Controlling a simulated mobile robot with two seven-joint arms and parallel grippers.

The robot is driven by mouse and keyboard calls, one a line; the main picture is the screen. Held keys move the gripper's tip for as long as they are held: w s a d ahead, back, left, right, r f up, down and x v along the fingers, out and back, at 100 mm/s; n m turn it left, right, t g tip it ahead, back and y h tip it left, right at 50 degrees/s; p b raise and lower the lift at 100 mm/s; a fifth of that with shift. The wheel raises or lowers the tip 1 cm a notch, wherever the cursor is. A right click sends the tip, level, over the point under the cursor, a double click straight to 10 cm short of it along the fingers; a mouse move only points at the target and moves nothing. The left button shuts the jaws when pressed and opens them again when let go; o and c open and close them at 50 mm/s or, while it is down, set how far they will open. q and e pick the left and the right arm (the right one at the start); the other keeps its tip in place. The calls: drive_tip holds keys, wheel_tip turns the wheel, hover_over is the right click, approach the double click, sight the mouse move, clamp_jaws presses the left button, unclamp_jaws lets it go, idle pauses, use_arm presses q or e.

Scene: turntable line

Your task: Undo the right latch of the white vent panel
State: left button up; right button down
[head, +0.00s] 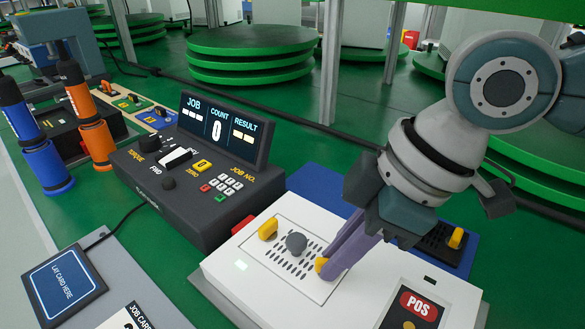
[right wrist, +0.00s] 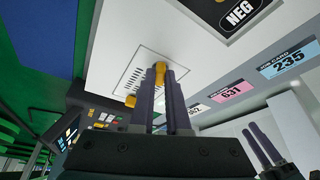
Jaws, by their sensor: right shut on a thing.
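The white vent panel (head: 290,222), with rows of dark slots and a grey knob (head: 296,242), is set in the top of a white casing. Its left latch (head: 268,229) is yellow and stands clear of my grippers. The yellow right latch (head: 322,264) is at the panel's right edge. My right gripper (head: 330,268) is shut on it. In the right wrist view the right latch (right wrist: 161,69) shows between the purple fingertips, which partly hide it. A second pair of purple fingers, my left gripper (right wrist: 262,128), shows at the lower right there; its opening is unclear.
A black control box (head: 190,170) with a lit display stands left of the casing (head: 440,280). Blue and orange drivers (head: 97,140) stand further left. A blue card pad (head: 62,285) lies at front left. Green turntables (head: 250,55) stand behind.

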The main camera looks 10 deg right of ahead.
drive_tip(key=shift+w+n+g, duration=0.1)
drive_tip(key=shift+n+g, duration=0.2)
drive_tip(key=shift+n, duration=0.6)
drive_tip(key=n+g, duration=0.1)
drive_tip(key=n, duration=0.1)
drive_tip(key=shift+w+n+y, duration=0.15)
drive_tip(key=shift+n+y, duration=0.15)
drive_tip(key=shift+n, duration=0.1)
drive_tip(key=n+g+b, duration=0.1)
drive_tip(key=n, duration=0.1)
drive_tip(key=n+g+b, duration=0.1)
drive_tip(key=n+b, duration=0.1)
drive_tip(key=n, duration=0.1)
drive_tip(key=shift+w+f, duration=0.15)
drive_tip(key=shift+n+g+h+b, duration=0.4)
drive_tip(key=shift+n+b, duration=0.25)
drive_tip(key=shift+n, duration=0.55)
drive_tip(key=shift+w, duration=0.1)
drive_tip(key=c, duration=0.9)
unclamp_jaws()
